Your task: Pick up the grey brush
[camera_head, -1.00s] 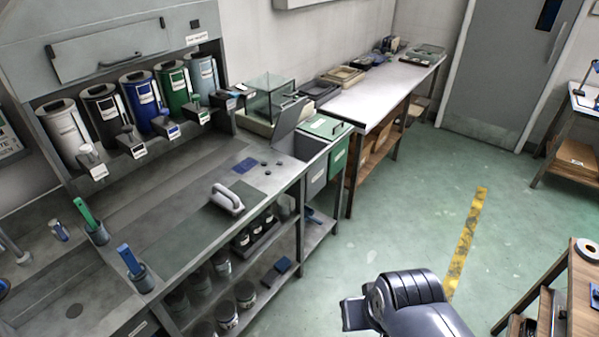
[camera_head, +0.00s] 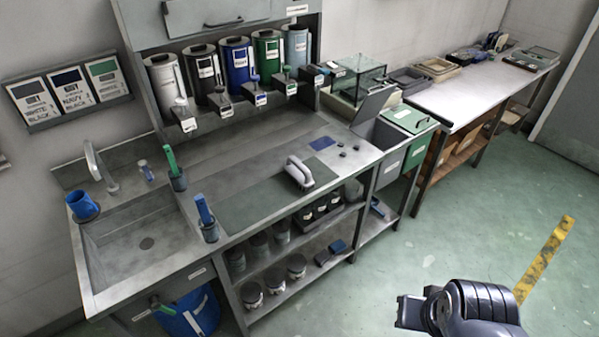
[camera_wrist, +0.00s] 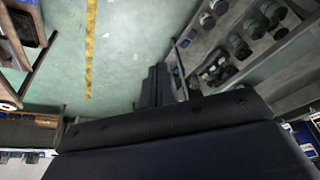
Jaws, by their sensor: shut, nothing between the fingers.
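A pale grey block with an arched handle (camera_head: 299,172) lies on the dark green mat (camera_head: 250,205) on the workbench in the head view. It looks like the grey brush, but its underside is hidden. In the wrist view my gripper (camera_wrist: 158,85) shows as dark fingers close together, shut and empty over the floor. The head view shows my dark arm at the lower right, out over the floor, well apart from the bench and the brush.
A blue-handled tool (camera_head: 204,209) and a green-handled tool (camera_head: 171,160) stand in cups left of the mat. Several colored bins line the bench's back. A sink (camera_head: 140,240) is at the left. Green floor (camera_head: 460,240) is clear to the right.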

